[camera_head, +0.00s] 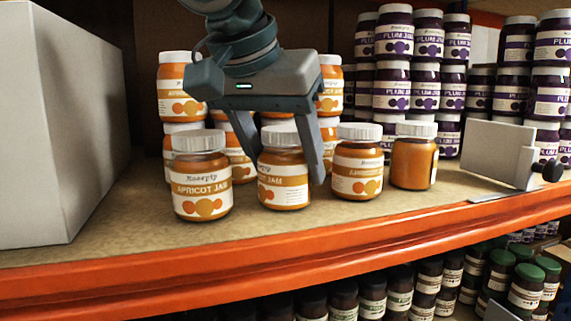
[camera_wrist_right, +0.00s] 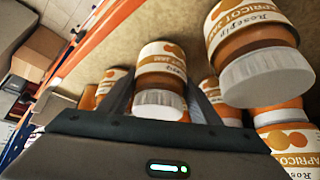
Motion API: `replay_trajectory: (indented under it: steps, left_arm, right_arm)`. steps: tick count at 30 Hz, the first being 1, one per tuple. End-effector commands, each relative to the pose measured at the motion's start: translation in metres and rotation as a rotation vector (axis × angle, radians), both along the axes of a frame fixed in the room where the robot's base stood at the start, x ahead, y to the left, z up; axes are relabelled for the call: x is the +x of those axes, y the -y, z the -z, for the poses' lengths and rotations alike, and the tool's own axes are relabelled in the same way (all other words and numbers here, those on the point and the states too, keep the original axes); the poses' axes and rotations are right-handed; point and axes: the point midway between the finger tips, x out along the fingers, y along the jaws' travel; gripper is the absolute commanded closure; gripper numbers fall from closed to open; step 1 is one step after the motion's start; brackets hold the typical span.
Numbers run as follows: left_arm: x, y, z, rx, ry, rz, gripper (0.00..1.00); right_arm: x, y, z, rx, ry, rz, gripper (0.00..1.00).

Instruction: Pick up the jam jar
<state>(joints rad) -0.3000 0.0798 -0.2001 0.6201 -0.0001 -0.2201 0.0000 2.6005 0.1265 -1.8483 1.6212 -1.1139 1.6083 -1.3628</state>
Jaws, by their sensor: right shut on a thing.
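My right gripper (camera_head: 283,165) is shut on an apricot jam jar (camera_head: 284,195) in the front row, one finger on each side of it. The jar is upright, with a white lid and orange contents, and appears to stand on the shelf. In the right wrist view the same jar (camera_wrist_right: 160,77) sits between the fingers of my right gripper (camera_wrist_right: 163,90). Another apricot jar (camera_head: 201,190) stands left of it, and a third (camera_head: 357,175) stands close on its right. My left gripper is not in view.
More apricot jars are stacked behind my gripper. A grey box (camera_head: 75,130) stands at the left and a grey divider plate (camera_head: 497,153) at the right. Plum jars (camera_head: 391,95) are stacked behind. An orange shelf edge (camera_head: 250,268) runs in front.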

Motion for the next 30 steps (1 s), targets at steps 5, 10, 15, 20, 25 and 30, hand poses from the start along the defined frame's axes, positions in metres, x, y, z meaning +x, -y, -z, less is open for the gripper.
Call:
replay_trajectory:
  steps: [5, 10, 15, 20, 25, 30]
  left_arm:
    - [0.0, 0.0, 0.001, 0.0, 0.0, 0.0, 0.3]
    - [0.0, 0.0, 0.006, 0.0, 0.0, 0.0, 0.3]
    - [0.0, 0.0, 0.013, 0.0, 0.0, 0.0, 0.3]
    - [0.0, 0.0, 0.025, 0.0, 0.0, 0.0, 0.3]
    - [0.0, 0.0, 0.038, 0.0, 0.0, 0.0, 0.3]
    - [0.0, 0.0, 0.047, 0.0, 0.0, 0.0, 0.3]
  right_arm:
    - [0.0, 0.0, -0.003, 0.002, 0.003, 0.001, 0.87]
    - [0.0, -0.001, -0.011, 0.003, 0.004, 0.001, 0.87]
    - [0.0, -0.001, -0.029, 0.004, 0.003, 0.001, 0.87]
    - [-0.011, 0.011, -0.047, 0.005, 0.005, 0.001, 0.87]
    - [-0.036, 0.033, -0.066, 0.005, 0.004, 0.0, 0.87]
    - [-0.058, 0.053, -0.086, 0.006, 0.003, 0.001, 0.87]
